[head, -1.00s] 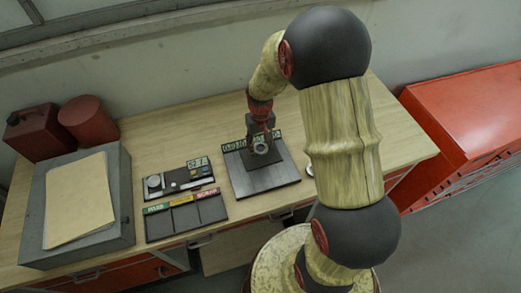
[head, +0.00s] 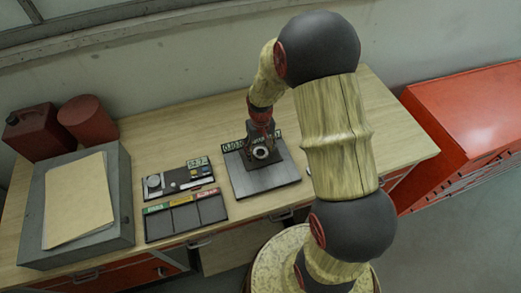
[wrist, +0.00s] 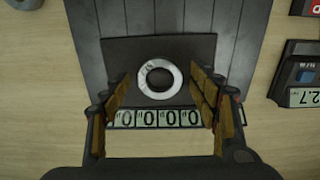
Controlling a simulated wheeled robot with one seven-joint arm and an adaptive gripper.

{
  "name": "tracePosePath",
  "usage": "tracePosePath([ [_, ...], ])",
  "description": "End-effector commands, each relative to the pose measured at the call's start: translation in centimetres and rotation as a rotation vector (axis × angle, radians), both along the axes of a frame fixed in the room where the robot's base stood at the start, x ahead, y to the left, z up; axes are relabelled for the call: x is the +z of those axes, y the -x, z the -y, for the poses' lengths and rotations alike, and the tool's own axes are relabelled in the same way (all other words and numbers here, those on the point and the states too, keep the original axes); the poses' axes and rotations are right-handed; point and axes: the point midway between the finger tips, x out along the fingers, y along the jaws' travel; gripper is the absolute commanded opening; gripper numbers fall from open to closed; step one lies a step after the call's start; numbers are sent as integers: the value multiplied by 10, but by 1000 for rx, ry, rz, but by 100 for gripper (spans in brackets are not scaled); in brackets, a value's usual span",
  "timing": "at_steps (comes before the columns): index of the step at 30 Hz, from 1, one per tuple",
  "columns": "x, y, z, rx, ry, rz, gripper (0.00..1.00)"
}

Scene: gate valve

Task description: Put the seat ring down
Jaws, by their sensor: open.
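The seat ring (wrist: 142,83) is a flat silver ring with small markings. In the wrist view it appears over the dark square pad (wrist: 205,50) of a grey scale plate. It lies between my two fingers, with a gap to each one. In the head view the ring (head: 261,153) shows just in front of my gripper (head: 259,138). My gripper is open in the wrist view (wrist: 160,92), its fingers on either side of the ring. I cannot tell exactly whether the ring rests flat on the pad.
The scale display (wrist: 155,118) reads zeros. To its left in the head view are a gauge tray (head: 178,181) and a sorting tray with colored labels (head: 187,216). A grey box with a folder (head: 122,200) and red containers (head: 82,118) stand farther left. A red cabinet (head: 470,105) stands right.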

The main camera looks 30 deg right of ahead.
Motion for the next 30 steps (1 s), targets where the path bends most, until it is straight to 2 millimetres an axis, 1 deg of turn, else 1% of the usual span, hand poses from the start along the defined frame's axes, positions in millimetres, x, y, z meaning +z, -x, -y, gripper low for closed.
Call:
tracePosePath([
  [7,1,0,0,0,0,0,61],
  [11,12,-1,0,0,0,2,61],
  [14,28,-1,0,0,1,3,61],
  [21,78,-1,0,0,1,4,61],
  [24,96,-1,0,0,1,3,61],
  [27,110,-1,0,0,1,3,61],
  [30,118,0,0,0,0,0,61],
])
